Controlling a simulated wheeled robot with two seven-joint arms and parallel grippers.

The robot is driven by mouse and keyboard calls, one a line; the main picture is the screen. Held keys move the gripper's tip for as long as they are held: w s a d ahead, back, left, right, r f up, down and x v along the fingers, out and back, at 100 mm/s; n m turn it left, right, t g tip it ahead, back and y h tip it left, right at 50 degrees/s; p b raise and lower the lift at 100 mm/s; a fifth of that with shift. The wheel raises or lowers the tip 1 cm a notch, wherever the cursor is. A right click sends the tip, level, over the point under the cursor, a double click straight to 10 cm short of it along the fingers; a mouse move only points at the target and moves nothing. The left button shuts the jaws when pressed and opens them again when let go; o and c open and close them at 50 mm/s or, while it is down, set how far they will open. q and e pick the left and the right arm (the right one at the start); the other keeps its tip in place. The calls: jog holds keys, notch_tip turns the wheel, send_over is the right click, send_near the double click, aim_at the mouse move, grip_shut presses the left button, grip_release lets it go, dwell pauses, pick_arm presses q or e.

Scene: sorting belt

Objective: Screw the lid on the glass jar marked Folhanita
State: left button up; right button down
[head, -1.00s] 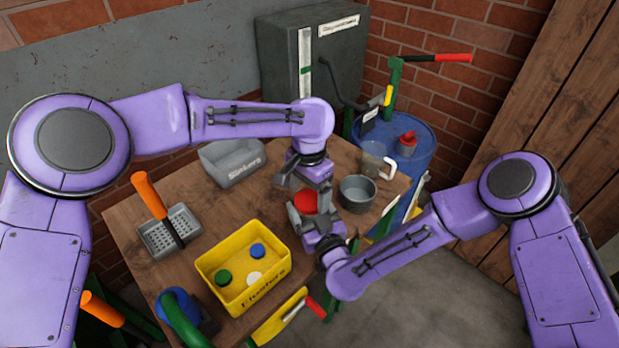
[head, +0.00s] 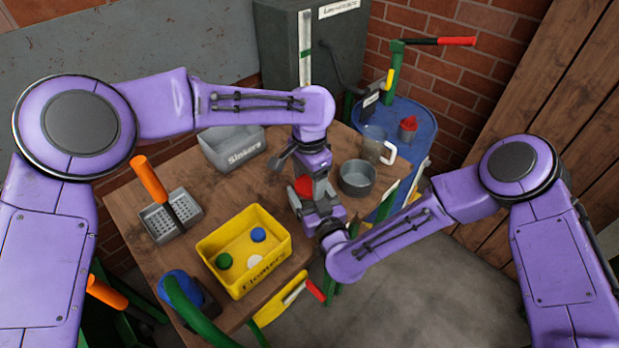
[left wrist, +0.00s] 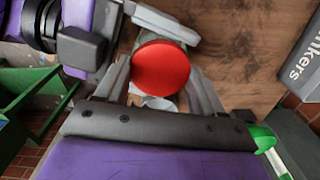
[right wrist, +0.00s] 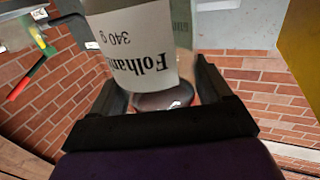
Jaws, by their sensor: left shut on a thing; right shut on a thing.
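The glass jar's white label (right wrist: 135,50) fills the upper middle of the right wrist view, upside down, reading "Folhan…" and "340 g". My right gripper (head: 312,197) is shut on the jar and holds it above the table. The red lid (left wrist: 161,67) lies between the fingers of my left gripper (left wrist: 165,85), which is shut on it. The lid also shows in the head view (head: 304,186), between the two grippers at the table's right part. The jar is mostly hidden there. I cannot tell whether the lid's thread has caught.
The wooden table (head: 125,215) carries a grey bin (head: 231,150), a yellow bin (head: 243,250) with several caps, a grater-like tray (head: 170,217) with an orange handle, and a round grey tin (head: 358,178). A glass mug (head: 375,145) and blue drum (head: 415,125) stand at the right.

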pick_arm(q)
jog(key=o, duration=1.2)
jog(key=shift+o, duration=0.2)
notch_tip(320, 180, up, 12)
pick_arm(e)
grip_release()
pick_arm(q)
jog(key=shift+f, duration=0.1)
pick_arm(e)
jog(key=shift+s, duration=0.1)
